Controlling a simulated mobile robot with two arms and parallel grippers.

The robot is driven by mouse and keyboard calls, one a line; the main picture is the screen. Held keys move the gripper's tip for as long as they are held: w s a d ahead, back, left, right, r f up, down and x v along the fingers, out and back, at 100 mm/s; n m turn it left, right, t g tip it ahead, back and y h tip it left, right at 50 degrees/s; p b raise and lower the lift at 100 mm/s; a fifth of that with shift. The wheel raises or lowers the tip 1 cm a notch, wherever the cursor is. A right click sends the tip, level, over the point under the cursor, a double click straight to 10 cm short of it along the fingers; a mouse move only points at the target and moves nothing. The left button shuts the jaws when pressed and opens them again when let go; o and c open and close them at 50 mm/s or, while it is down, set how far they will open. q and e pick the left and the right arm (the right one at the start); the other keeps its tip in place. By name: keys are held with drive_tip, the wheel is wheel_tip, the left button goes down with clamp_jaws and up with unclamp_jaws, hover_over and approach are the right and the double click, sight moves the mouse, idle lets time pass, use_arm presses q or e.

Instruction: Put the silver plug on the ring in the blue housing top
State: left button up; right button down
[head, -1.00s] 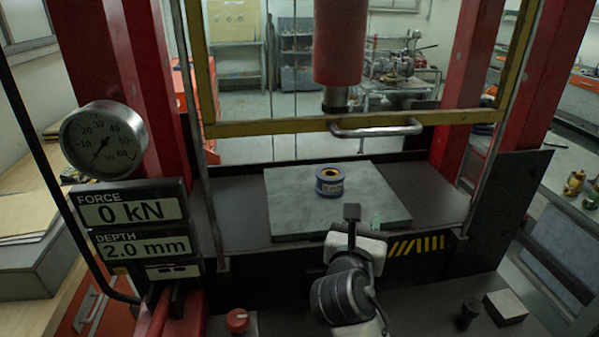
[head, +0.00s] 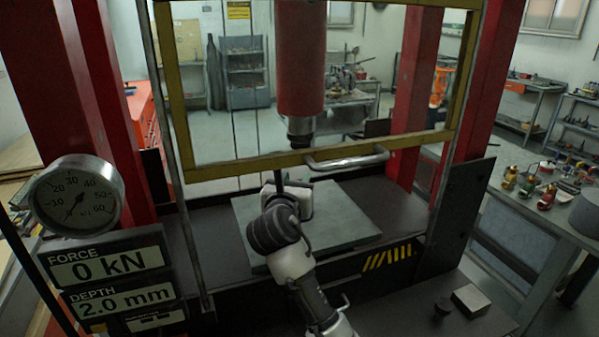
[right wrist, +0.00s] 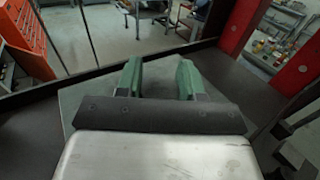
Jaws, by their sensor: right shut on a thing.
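My right gripper (head: 292,200) is over the grey press plate, seen from behind in the head view. In the right wrist view its two green fingers (right wrist: 160,78) stand a little apart. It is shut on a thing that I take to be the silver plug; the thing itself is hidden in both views. The blue housing and its ring do not show now; in the head view my right arm covers the part of the plate around the gripper. My left gripper is not in view.
The grey plate (head: 350,222) lies on the dark press bed. A gauge (head: 76,196) stands left. A grey block (head: 470,300) lies front right.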

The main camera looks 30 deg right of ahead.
drive_tip(key=shift+w+d+r, duration=0.1)
drive_tip(key=shift+w+d, duration=0.4)
drive_tip(key=shift+d, duration=0.05)
drive_tip(key=p+x, duration=0.1)
drive_tip(key=x, duration=0.3)
drive_tip(key=shift+s+r, duration=0.1)
drive_tip(key=shift+f+p, duration=0.3)
drive_tip(key=shift+f, duration=0.65)
drive_tip(key=shift+r, duration=0.1)
drive_tip(key=shift+a, duration=0.1)
drive_tip(key=c, duration=0.7)
unclamp_jaws()
drive_tip(key=shift+f, duration=0.2)
